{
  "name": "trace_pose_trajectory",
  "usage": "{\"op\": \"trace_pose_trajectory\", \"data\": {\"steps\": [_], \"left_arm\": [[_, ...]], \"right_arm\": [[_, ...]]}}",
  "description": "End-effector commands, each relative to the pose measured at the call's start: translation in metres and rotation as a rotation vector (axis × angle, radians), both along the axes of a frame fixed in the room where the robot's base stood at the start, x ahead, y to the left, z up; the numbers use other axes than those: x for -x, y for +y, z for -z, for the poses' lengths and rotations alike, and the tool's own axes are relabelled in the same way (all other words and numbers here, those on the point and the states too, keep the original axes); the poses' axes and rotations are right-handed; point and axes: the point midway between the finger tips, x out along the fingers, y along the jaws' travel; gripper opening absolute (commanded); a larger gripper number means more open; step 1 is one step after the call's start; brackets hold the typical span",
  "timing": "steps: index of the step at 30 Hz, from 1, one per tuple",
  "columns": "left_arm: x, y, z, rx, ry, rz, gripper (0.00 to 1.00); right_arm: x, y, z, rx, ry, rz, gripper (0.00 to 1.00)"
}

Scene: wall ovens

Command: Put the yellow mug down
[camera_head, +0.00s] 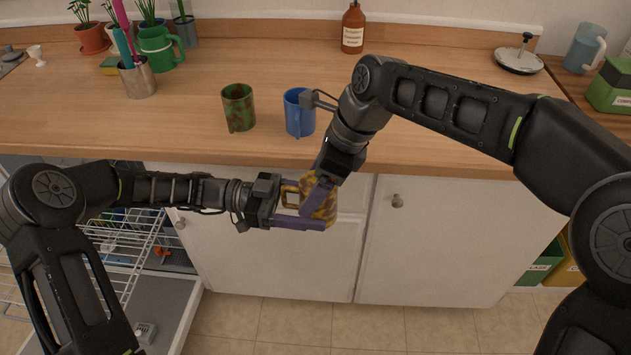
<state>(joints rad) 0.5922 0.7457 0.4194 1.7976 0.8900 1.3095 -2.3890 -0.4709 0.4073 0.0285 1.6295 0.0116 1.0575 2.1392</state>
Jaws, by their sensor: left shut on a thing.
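The yellow mug (326,208) has a brown mottled pattern and is held in the air in front of the counter's front edge, before the white cabinet doors. My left gripper (312,208) reaches in from the left and is shut on the mug. My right gripper (318,188) comes down from above right, its fingers at the mug and overlapping it in the view. Whether the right fingers grip the mug is hidden. A green-brown mug (239,108) and a blue mug (295,112) stand upright on the wooden counter (430,125) behind the grippers.
A brown bottle (353,28) stands at the back. An open dishwasher rack (125,235) is below left. The counter left of the green-brown mug has free room.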

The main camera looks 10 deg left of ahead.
Motion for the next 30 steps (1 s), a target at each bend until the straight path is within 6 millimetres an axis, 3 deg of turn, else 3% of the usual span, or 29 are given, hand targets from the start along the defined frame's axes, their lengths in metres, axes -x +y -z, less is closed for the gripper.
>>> {"op": "trace_pose_trajectory", "data": {"steps": [25,26,30], "left_arm": [[0.0,-0.0001,-0.0005,0.001,-0.001,0.0,0.12],[0.0,-0.0001,-0.0006,0.001,-0.001,0.0,0.69],[0.0,-0.0001,-0.0005,0.001,0.0,0.0,0.8]], "right_arm": [[-0.0001,-0.0001,-0.0006,0.0,-0.001,0.0,0.11],[-0.0003,0.0001,-0.0013,-0.001,-0.002,0.001,0.11],[-0.0003,0.0001,-0.0012,-0.001,-0.001,-0.001,0.11]]}}
